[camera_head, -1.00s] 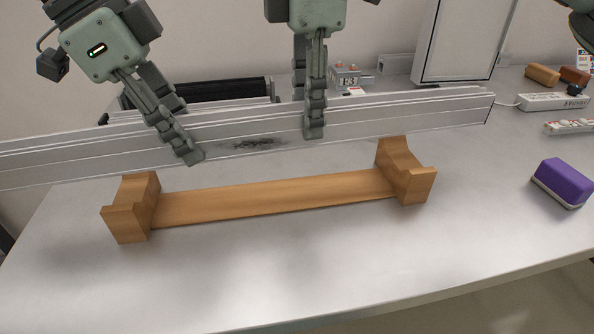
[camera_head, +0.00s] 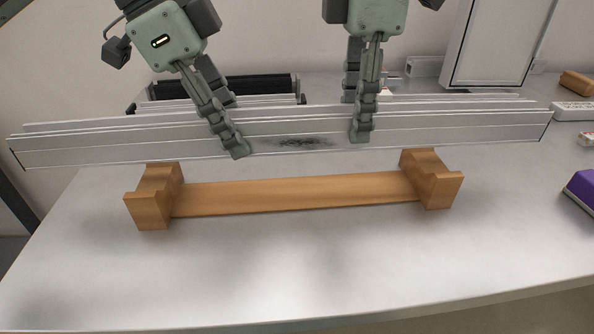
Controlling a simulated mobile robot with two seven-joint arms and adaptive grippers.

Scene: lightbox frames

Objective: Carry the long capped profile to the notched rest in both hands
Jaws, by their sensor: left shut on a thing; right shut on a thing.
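The long silver profile (camera_head: 440,125) spans most of the head view, nearly level, with dark end caps and a dark smudge on its front face. My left gripper (camera_head: 232,128) is shut on it left of the smudge, its fingers slanting down to the right. My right gripper (camera_head: 361,120) is shut on it right of the smudge, fingers pointing down. The wooden notched rest (camera_head: 295,195) lies on the table in front of and below the profile. It has a notched block at each end. The profile appears above and behind these blocks, apart from the notches.
The pale table (camera_head: 330,260) is clear in front of the rest. A dark roller-like thing (camera_head: 222,88) and a white-framed panel (camera_head: 500,45) stand behind the profile. A purple block (camera_head: 582,187), a white power strip (camera_head: 575,111) and a brown block (camera_head: 577,84) are at the right.

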